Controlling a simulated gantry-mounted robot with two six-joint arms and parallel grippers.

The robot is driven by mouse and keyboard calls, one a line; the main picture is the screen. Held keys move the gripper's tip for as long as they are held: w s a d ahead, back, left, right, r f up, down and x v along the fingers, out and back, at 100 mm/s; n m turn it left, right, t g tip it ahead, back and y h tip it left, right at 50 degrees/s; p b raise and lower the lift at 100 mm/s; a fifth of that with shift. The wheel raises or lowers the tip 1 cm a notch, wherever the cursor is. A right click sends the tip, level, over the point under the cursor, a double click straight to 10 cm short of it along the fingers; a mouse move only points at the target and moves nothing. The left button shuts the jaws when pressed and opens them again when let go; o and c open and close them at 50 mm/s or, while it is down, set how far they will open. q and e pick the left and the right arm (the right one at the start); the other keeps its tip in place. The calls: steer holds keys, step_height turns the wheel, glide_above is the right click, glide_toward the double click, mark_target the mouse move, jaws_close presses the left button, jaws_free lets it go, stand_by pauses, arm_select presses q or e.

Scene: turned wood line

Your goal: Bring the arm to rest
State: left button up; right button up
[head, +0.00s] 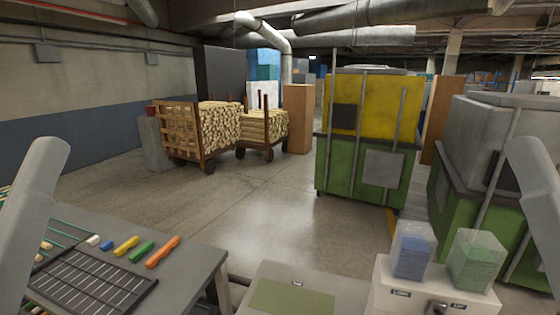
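Neither of my grippers shows in the head view. Only pale grey links of my two arms show, one at the left edge and one at the right edge. What the grippers hold, and whether they are open, is hidden.
A bench with a green mat (305,299) is at the lower middle. A pale box (385,285) carries two clear bins, one with blue contents (411,258), one with green (473,268). Green machines (365,165) and wood carts (195,135) stand beyond. The floor between is clear.

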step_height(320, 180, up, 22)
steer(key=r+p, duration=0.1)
steer(key=p, duration=1.8)
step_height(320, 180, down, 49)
steer(key=b, duration=4.9)
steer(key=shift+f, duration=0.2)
